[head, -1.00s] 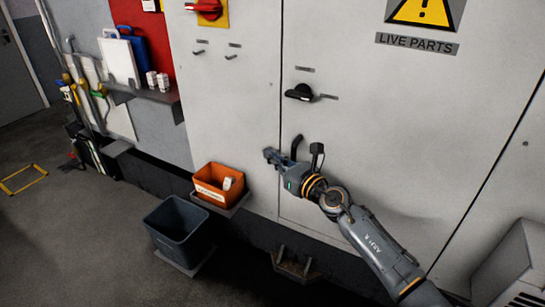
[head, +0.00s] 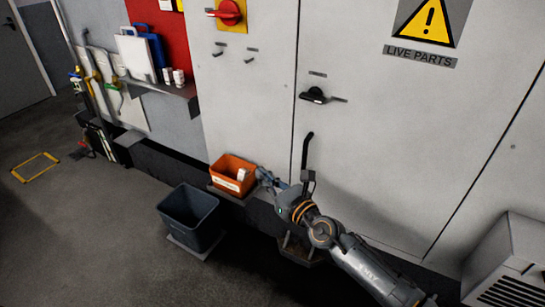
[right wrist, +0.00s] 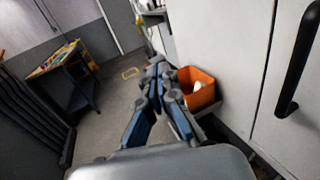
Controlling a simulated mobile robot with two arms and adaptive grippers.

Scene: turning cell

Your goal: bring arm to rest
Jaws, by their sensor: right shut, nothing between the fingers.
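My right gripper (head: 263,174) is shut and empty. In the head view it is in front of the grey cabinet, just right of the orange bin. In the right wrist view the gripper (right wrist: 157,72) points away from the camera, with its fingertips together and the orange bin just to their right. My right arm (head: 350,258) comes in from the lower right. My left gripper is in neither view.
The orange bin (head: 222,177) holds a white item and sits on a low ledge. A dark open bin (head: 178,222) stands on the floor. The cabinet has a black door handle (head: 306,152), a black latch (head: 314,96) and a red switch (head: 229,12).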

